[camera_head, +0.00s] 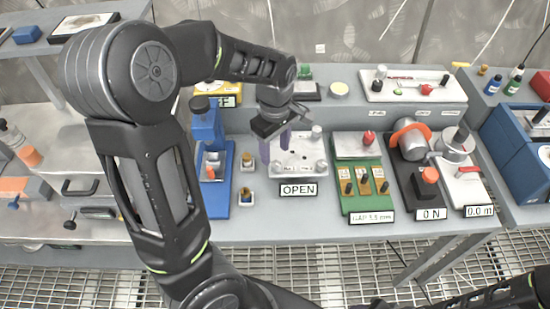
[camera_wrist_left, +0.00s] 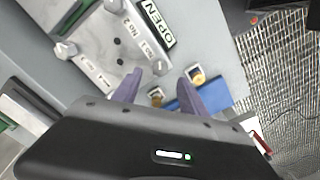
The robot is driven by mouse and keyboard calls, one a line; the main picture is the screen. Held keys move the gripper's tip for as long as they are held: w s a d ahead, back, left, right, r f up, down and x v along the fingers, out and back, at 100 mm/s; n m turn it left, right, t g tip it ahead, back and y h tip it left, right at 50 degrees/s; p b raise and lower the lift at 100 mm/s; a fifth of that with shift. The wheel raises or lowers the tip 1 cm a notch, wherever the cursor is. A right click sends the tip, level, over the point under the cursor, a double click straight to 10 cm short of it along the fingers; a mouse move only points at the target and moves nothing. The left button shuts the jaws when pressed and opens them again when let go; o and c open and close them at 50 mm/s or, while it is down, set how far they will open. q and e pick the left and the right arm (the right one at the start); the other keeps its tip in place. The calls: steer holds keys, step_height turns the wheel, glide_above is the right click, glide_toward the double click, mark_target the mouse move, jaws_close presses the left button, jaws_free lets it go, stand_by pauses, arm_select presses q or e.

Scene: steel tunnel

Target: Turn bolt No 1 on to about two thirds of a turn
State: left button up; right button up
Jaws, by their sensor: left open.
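A pale metal plate (camera_head: 298,148) with bolts at its corners lies on the bench behind a sign reading OPEN (camera_head: 298,190). My left gripper (camera_head: 275,146) is over the plate's left side, fingers pointing down. In the left wrist view its two purple fingers (camera_wrist_left: 158,90) are apart with nothing held between them. Contact with the bolt cannot be told. My right gripper is out of view.
Two small brass-topped blocks (camera_head: 247,160) (camera_head: 246,197) and a blue press-like device (camera_head: 210,135) stand left of the plate. A green board (camera_head: 362,204) with a gap label lies to the right, beside a gauge marked 0 N (camera_head: 431,214). A shelf with instruments (camera_head: 345,108) runs behind.

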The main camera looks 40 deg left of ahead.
mark_target(275, 163)
arm_select(q)
steer(key=shift+f, duration=2.4)
steer(key=shift+c, duration=0.2)
jaws_close()
